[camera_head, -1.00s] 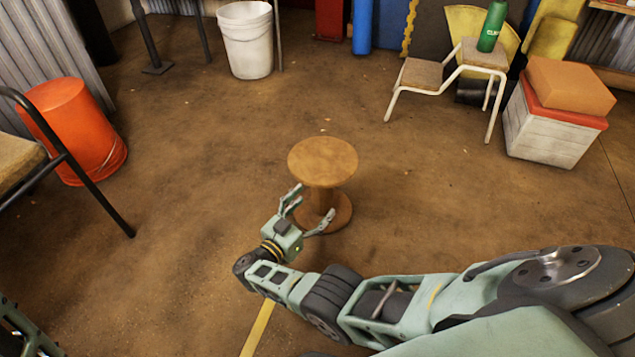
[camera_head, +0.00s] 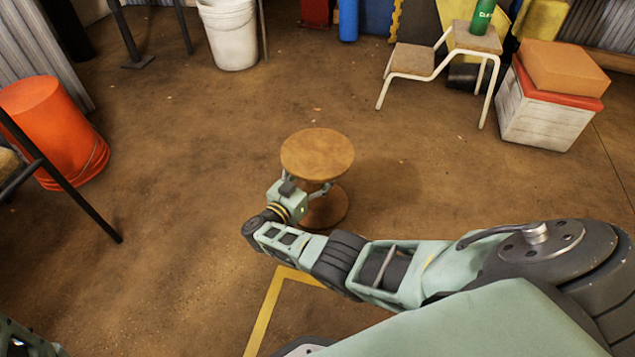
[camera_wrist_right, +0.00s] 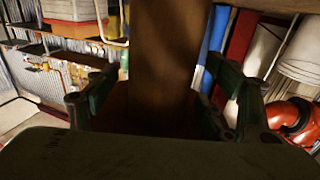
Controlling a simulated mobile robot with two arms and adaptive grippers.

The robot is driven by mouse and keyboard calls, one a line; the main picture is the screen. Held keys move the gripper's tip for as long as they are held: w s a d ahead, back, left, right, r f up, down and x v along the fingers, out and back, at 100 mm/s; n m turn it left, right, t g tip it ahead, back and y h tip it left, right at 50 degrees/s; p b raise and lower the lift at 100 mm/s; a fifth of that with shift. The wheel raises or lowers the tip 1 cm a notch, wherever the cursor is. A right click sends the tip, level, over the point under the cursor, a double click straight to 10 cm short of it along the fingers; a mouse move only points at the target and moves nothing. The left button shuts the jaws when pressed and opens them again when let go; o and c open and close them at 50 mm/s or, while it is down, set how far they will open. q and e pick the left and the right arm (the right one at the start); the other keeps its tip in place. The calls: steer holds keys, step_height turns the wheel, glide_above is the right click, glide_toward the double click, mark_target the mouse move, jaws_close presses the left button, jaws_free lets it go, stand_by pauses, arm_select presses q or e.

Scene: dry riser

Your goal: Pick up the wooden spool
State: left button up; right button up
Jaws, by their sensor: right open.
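The wooden spool (camera_head: 318,154) stands upright on the brown floor near the middle of the head view, with a round top, a narrower core and a round base. My right gripper (camera_head: 306,190) is at the spool's core, just under the top disc, which partly hides its fingers. In the right wrist view the core (camera_wrist_right: 165,55) stands between the two open fingers (camera_wrist_right: 160,105). I cannot tell whether either finger touches it. Of my left arm only a small part shows at the lower left corner of the head view; its gripper is out of view.
An orange bucket (camera_head: 52,130) and a dark metal leg are at the left. A white bucket (camera_head: 230,35) stands at the back. A step stool (camera_head: 412,60) with a green bottle (camera_head: 482,17) and a white crate (camera_head: 545,115) are at the back right. Floor around the spool is clear.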

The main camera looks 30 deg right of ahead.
steer(key=shift+c, duration=0.3)
jaws_close()
steer(key=shift+w+r, duration=0.1)
stand_by(0.6)
